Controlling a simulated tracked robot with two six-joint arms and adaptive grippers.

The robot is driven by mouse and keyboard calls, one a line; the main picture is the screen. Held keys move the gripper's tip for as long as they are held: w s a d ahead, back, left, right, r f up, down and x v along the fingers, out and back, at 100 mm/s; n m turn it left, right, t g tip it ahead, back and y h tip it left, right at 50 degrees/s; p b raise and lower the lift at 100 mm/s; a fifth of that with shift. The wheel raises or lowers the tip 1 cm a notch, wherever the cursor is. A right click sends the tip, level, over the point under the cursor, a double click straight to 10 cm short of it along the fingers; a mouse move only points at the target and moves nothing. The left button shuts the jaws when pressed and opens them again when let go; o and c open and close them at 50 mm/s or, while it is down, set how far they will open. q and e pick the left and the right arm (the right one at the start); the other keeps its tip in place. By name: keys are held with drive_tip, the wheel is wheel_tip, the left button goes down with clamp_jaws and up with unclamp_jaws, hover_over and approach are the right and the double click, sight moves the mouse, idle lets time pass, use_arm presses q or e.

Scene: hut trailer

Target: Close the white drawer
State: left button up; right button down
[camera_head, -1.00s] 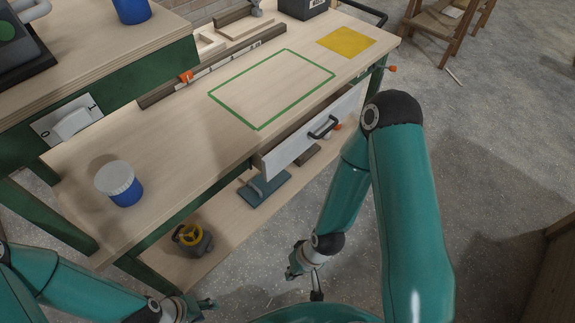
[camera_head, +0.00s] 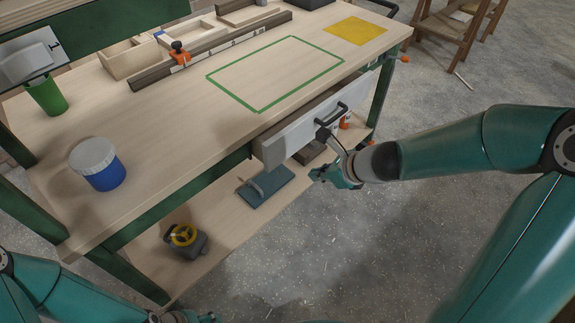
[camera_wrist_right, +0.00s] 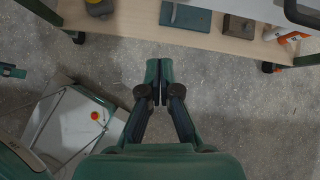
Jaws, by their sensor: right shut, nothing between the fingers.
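The white drawer (camera_head: 290,141) sits under the bench top, pulled out a little, its front standing proud of the bench edge. Its black bar handle (camera_head: 328,119) faces outward. My right gripper (camera_head: 318,174) is shut and empty, in front of the drawer and apparently below the handle; I see no contact. In the right wrist view its fingers (camera_wrist_right: 157,68) are together over the floor, with the drawer handle (camera_wrist_right: 300,12) at the top right corner. My left gripper (camera_head: 205,318) is only partly seen at the bottom edge, away from the drawer; its jaws cannot be made out.
The workbench (camera_head: 190,125) carries a blue jar with a white lid (camera_head: 100,165), a green cup (camera_head: 47,95) and wooden trays (camera_head: 133,58). The lower shelf holds a blue float (camera_head: 266,187) and a yellow-wheeled valve (camera_head: 185,238). Floor in front is clear.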

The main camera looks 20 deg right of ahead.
wheel_tip(320, 180, up, 2)
drive_tip(key=w+m+t, duration=0.1)
drive_tip(key=m, duration=0.1)
drive_tip(key=b, duration=0.4)
approach(281, 155)
drive_tip(key=x, duration=0.5)
drive_tip(key=shift+s+a+f, duration=0.1)
drive_tip(key=shift+s+f, duration=0.25)
drive_tip(key=shift+w+a+f, duration=0.1)
drive_tip(key=shift+w+a, duration=0.2)
drive_tip(key=shift+w, duration=0.4)
drive_tip(key=shift+w+d, duration=0.1)
